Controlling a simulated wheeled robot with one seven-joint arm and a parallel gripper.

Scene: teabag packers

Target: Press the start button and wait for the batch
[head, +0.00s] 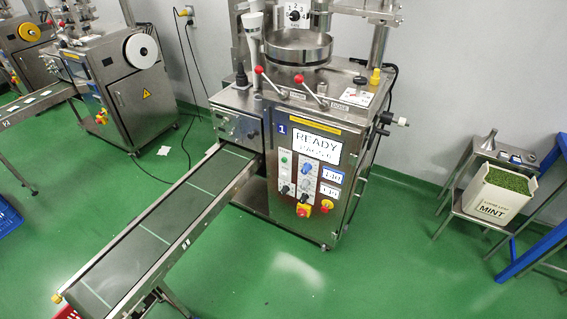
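The teabag packer marked 1 (320,195) stands upright at the centre. Its front display (316,146) reads READY, with a second line below that seems to say bags 6. A small green button (284,159) sits on the left of the control panel, under a small label that looks like START. Knobs are beside and below it. Two small blue-edged displays (331,182) are at the panel's right. A red knob on a yellow base (303,210) is at the panel's bottom. My gripper is not in view.
A conveyor (150,235) runs from the packer to the lower left. Another packer (125,90) stands at the upper left. A white MINT bin (490,204) with green contents sits on a metal stand at right. Green floor is clear in front of the packer and to its right.

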